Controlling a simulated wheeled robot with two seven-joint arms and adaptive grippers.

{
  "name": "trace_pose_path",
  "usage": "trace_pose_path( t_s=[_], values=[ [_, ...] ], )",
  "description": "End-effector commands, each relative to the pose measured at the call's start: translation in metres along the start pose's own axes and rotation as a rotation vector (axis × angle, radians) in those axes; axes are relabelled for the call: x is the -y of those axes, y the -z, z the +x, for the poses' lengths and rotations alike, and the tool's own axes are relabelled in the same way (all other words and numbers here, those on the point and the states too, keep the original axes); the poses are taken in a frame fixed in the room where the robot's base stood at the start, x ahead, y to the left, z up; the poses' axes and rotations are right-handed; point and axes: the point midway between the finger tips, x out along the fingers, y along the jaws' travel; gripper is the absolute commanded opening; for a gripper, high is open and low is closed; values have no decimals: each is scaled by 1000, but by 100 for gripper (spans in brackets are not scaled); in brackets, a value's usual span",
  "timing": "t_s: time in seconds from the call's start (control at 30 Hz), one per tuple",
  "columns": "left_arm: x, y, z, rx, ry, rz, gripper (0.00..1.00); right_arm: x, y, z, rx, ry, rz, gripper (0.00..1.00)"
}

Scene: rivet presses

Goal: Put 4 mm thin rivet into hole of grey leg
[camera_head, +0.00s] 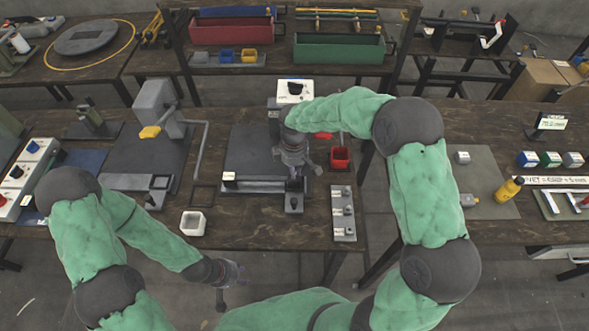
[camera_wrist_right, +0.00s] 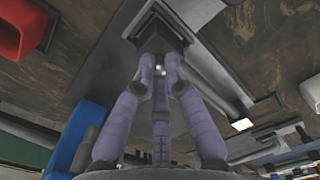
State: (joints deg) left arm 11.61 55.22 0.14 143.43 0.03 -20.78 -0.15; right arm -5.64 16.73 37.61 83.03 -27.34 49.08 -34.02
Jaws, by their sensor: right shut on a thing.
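My right gripper (camera_head: 296,180) points down over the front of the middle press, near a small dark grey block (camera_head: 293,203). In the right wrist view my right gripper (camera_wrist_right: 160,68) has its purple fingers closed together on a small shiny piece (camera_wrist_right: 160,70), the thin rivet by its look; most of it is hidden by the fingers. The fingertips are close to a dark square-ended block (camera_wrist_right: 158,30), which may be the grey leg's holder; I see no hole clearly. My left gripper (camera_head: 228,285) hangs low in front of the table, away from the press; its finger opening is unclear.
A white square cup (camera_head: 192,223) stands left of the press. A grey strip with several small fittings (camera_head: 343,213) lies to its right. A red bin (camera_head: 340,158) stands behind that strip. Another press with a yellow-tipped handle (camera_head: 150,132) stands at left.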

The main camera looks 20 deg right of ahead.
Motion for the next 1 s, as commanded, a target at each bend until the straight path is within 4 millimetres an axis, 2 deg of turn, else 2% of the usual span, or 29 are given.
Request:
trace_pose_path(
  t_s=[0.67, 0.7, 0.77, 1.0],
  values=[
    [3, 0, 8, 0, 0, 0, 40, 0, 0, 15, 0, 0, 0, 0],
    [3, 0, 7, 0, 0, 0, 40, 0, 0, 15, 0, 0, 0, 24],
    [3, 0, 7, 0, 0, 0, 40, 0, 0, 15, 0, 1, 0, 40],
    [3, 0, 7, 0, 0, 0, 40, 1, 0, 16, 2, 3, -1, 40]
  ],
)
